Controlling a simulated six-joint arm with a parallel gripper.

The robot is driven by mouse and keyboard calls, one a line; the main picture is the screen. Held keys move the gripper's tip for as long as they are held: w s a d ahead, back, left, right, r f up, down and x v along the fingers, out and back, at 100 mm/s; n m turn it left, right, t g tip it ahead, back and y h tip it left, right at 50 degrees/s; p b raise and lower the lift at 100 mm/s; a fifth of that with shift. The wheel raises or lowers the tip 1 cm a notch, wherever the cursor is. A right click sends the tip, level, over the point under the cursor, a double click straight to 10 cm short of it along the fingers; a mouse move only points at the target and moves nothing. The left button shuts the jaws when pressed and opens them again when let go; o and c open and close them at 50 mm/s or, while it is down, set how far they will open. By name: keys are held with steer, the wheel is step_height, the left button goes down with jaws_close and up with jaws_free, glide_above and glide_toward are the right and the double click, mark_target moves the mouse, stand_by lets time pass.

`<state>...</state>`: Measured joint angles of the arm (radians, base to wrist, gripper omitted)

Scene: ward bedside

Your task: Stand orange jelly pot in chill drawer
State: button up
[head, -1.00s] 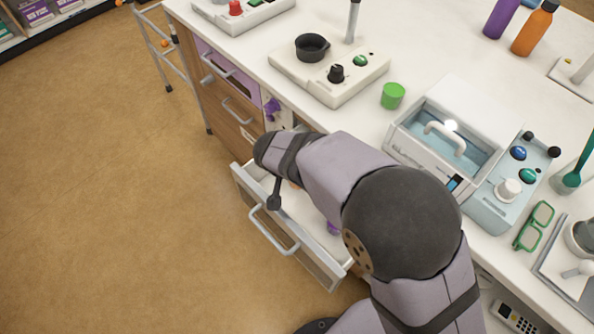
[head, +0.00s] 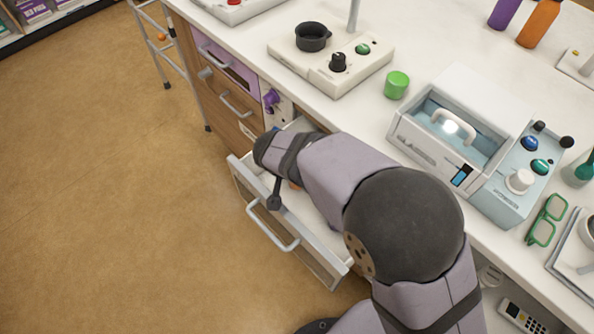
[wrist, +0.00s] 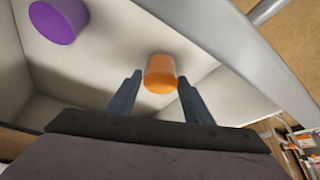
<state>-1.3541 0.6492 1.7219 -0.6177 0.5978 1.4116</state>
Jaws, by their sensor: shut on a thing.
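The orange jelly pot (wrist: 160,72) is between the two fingers of my gripper (wrist: 159,76) in the wrist view, and the gripper is shut on it. The pot is inside the open drawer (wrist: 112,50); I cannot tell whether its base touches the drawer floor. In the head view the pulled-out drawer (head: 318,266) shows below the worktop. My arm hides most of its inside, and only a small bit of orange shows there. A purple pot (wrist: 60,20) stands in the drawer, to the left in the wrist view, apart from the orange one.
The worktop holds a hotplate with a black pot (head: 312,37), a green pot (head: 397,84), a pale blue machine (head: 520,182) and green glasses (head: 546,220). Closed drawers (head: 236,103) stand beside the open one. The floor (head: 110,220) at left is clear.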

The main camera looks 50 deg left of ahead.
steer(key=shift+f+b, duration=0.55)
steer(key=shift+b, duration=0.15)
stand_by(0.8)
steer(key=o, duration=1.2)
steer(key=shift+o, duration=0.4)
steer(key=shift+o, duration=1.4)
steer(key=shift+r, duration=0.1)
steer(key=shift+r+p, duration=2.45)
steer(key=shift+r, duration=1.5)
